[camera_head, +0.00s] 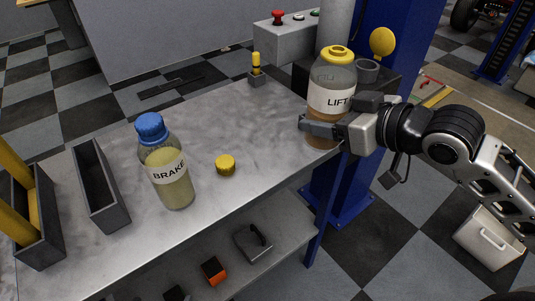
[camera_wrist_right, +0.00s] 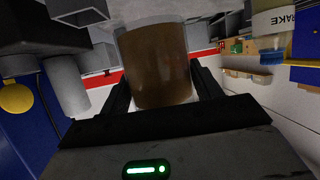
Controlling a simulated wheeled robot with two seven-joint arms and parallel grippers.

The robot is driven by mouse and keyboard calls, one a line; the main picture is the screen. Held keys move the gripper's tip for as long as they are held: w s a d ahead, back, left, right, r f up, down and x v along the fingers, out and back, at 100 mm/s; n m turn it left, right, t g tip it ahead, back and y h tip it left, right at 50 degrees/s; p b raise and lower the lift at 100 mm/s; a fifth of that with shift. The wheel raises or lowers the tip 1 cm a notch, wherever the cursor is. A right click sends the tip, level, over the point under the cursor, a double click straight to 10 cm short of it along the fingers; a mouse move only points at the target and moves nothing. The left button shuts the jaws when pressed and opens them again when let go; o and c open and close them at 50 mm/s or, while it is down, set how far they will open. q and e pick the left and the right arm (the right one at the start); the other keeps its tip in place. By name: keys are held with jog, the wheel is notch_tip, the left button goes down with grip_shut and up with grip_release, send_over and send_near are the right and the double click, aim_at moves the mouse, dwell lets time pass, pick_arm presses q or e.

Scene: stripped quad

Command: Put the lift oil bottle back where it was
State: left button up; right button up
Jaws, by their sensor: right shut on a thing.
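The lift oil bottle (camera_head: 331,78) is clear with amber oil, a white LIFT label and a yellow ring at its neck. It is upright at the right end of the metal table (camera_head: 240,117). My right gripper (camera_head: 318,128) is shut around its lower part, coming from the right. In the right wrist view the brown oil of the lift oil bottle (camera_wrist_right: 157,65) stands between the two fingers. I cannot tell whether its base touches the table. A loose yellow cap (camera_head: 225,165) lies on the table. My left gripper is not in view.
A blue-capped BRAKE bottle (camera_head: 168,172) stands left of the yellow cap. Grey trays (camera_head: 102,187) are at the table's left end. A small yellow-topped holder (camera_head: 256,72) is at the back edge. A blue post (camera_head: 375,30) and a grey control box (camera_head: 287,38) stand behind.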

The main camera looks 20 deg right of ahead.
jog(key=shift+d+r+n+g+y+b, duration=0.15)
jog(key=shift+r+n+y+b, duration=0.1)
jog(key=shift+r, duration=0.25)
jog(key=shift+d+r+n+g+y+b, duration=0.15)
jog(key=shift+r+n+y+b, duration=0.1)
jog(key=shift+r, duration=0.25)
jog(key=shift+a+r, duration=0.1)
jog(key=shift+r, duration=0.25)
jog(key=shift+w+a+r, duration=0.1)
jog(key=shift+w, duration=0.15)
jog(key=w+a+f, duration=0.2)
jog(key=w+f, duration=0.1)
jog(key=w+a+f+p, duration=0.1)
jog(key=w+a+f, duration=0.2)
jog(key=w+f, duration=0.1)
jog(key=w+a+f, duration=0.2)
jog(key=w+f, duration=0.1)
jog(key=w, duration=0.1)
jog(key=shift+w+a+f, duration=0.15)
jog(key=shift+w, duration=0.1)
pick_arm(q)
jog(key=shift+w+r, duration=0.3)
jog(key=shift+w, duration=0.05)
pick_arm(e)
jog(key=shift+f, duration=1.3)
jog(key=shift+f, duration=0.1)
